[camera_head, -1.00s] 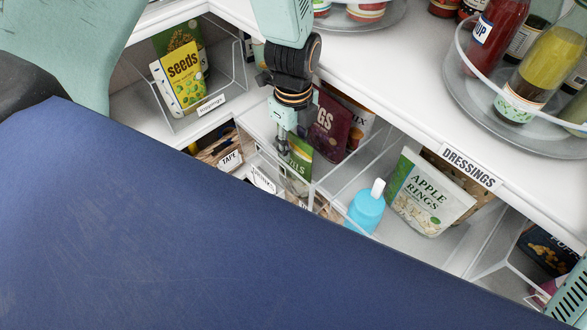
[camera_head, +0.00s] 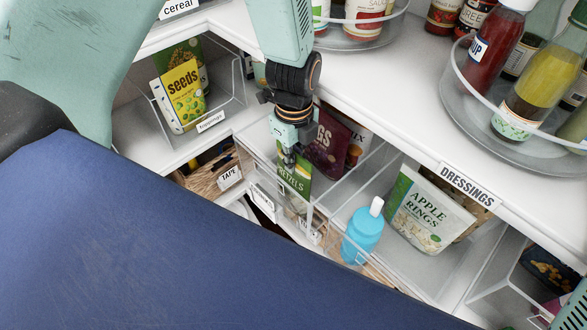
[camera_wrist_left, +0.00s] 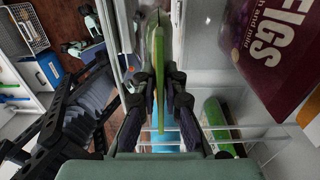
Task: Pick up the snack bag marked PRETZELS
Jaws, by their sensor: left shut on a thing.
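The green snack bag marked PRETZELS (camera_head: 296,179) stands in a clear bin under the white shelf; only part of its lettering shows. My left gripper (camera_head: 291,158) reaches down over it and is shut on its upper part. In the left wrist view the bag (camera_wrist_left: 157,45) is seen edge-on as a thin green strip, and the gripper (camera_wrist_left: 159,85) has a finger on each side of it. The bag's lower part is partly hidden by the bin wall. My right gripper is not in view.
A maroon figs bag (camera_head: 327,145) stands close behind the pretzels. The shelf edge (camera_head: 390,130) runs close above. A seeds bag (camera_head: 184,95) stands at the left.

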